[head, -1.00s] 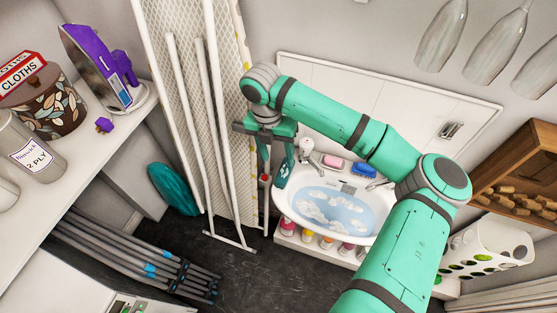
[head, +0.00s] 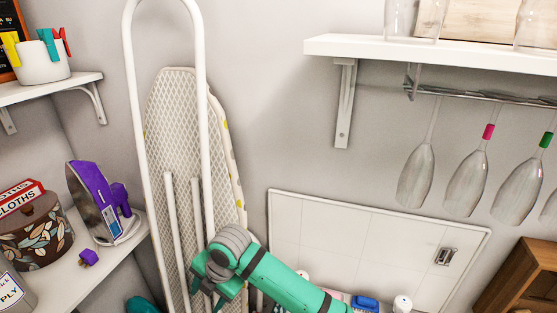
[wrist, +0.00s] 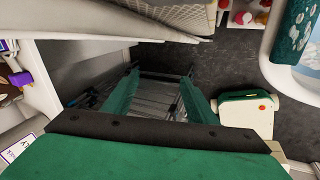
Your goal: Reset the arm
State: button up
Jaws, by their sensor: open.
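My gripper (wrist: 160,88) is open, with its two green fingers spread apart and nothing between them in the wrist view. It points down over the dark floor, above a grey folded rack (wrist: 160,98). In the head view my green arm reaches up from the bottom edge, and my gripper (head: 212,288) is at the lower middle, in front of the ironing board (head: 165,130). Its fingertips are hard to make out there.
A shelf (head: 100,272) at left holds a purple iron (head: 95,200) and a patterned cloths tin (head: 35,235). Glasses (head: 417,175) hang at upper right. In the wrist view, a basin (wrist: 268,65) and patterned teal item (wrist: 292,30) lie at right; bare floor (wrist: 215,65) shows between.

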jog(key=s+a+r+m+t+y, duration=0.1)
jog(key=a+r+m+t+y, duration=0.2)
jog(key=a+m+y, duration=0.35)
jog(key=a+r+m+t+y, duration=0.2)
jog(key=a+r+m+y, duration=0.1)
jog(key=a, duration=0.6)
jog(key=s+d+f+m+t+h, duration=0.5)
jog(key=s+d+f+m, duration=0.15)
jog(key=d+m, duration=0.35)
jog(key=s+d+f+m+t+h, duration=0.5)
jog(key=s+d+f+m, duration=0.15)
jog(key=d+m, duration=0.3)
jog(key=s+d+h, duration=0.2)
jog(key=s+d, duration=0.5)
jog(key=s, duration=0.4)
jog(key=s+d+m+h, duration=0.1)
jog(key=s+d, duration=0.7)
jog(key=s, duration=0.3)
jog(key=shift+r+m+g+h, duration=0.3)
jog(key=shift+r+g+h, duration=0.05)
jog(key=shift+g, duration=0.05)
